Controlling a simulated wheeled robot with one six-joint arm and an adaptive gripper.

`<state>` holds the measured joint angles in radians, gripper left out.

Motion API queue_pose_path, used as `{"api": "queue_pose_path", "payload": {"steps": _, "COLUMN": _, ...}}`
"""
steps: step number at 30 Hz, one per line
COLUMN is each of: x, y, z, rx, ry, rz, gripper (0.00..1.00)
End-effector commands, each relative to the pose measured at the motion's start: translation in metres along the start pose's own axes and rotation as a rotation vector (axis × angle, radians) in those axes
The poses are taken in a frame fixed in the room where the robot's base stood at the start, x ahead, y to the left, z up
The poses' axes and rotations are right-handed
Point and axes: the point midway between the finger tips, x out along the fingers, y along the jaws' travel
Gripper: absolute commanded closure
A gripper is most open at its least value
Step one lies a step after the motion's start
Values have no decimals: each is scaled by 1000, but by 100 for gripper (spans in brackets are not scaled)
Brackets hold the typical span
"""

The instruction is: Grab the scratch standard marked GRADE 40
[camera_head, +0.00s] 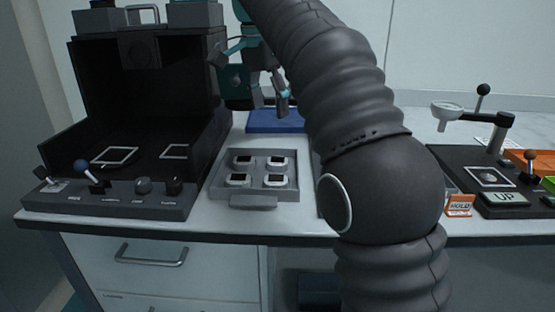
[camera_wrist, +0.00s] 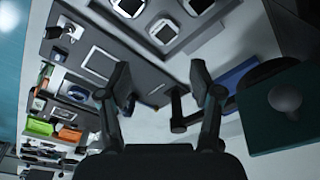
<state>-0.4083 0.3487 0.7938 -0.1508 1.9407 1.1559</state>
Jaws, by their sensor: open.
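Several small white-framed pieces with dark square faces sit in a grey tray (camera_head: 258,201) on the bench in the head view: back left (camera_head: 243,161), back right (camera_head: 275,162), front left (camera_head: 237,180) and front right (camera_head: 275,181). No grade marking is legible, so I cannot tell which is GRADE 40. My gripper (camera_head: 270,102) is open and empty, above and behind the tray. In the wrist view, my gripper (camera_wrist: 160,78) has its fingers spread, with some of the pieces (camera_wrist: 163,31) beyond the fingertips at the top edge.
A black open-fronted booth (camera_head: 150,90) with knobs and levers stands left of the tray. A blue mat (camera_head: 275,122) lies behind it. My arm hides the bench right of the tray. Farther right are a HOLD sign (camera_head: 460,205), an UP sign (camera_head: 504,198) and a magnifier stand (camera_head: 495,133).

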Motion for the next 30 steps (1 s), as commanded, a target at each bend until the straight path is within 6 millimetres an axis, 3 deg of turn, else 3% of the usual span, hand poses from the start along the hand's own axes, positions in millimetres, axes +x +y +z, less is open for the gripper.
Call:
{"api": "queue_pose_path", "payload": {"steps": 5, "x": 6, "y": -4, "z": 2, "rx": 15, "ry": -1, "rz": 6, "gripper": 35}}
{"api": "queue_pose_path", "payload": {"steps": 21, "x": 77, "y": -3, "z": 1, "rx": 13, "ry": -2, "rz": 5, "gripper": 35}}
{"api": "queue_pose_path", "payload": {"steps": 30, "x": 97, "y": -4, "z": -1, "rx": 13, "ry": -2, "rz": 6, "gripper": 35}}
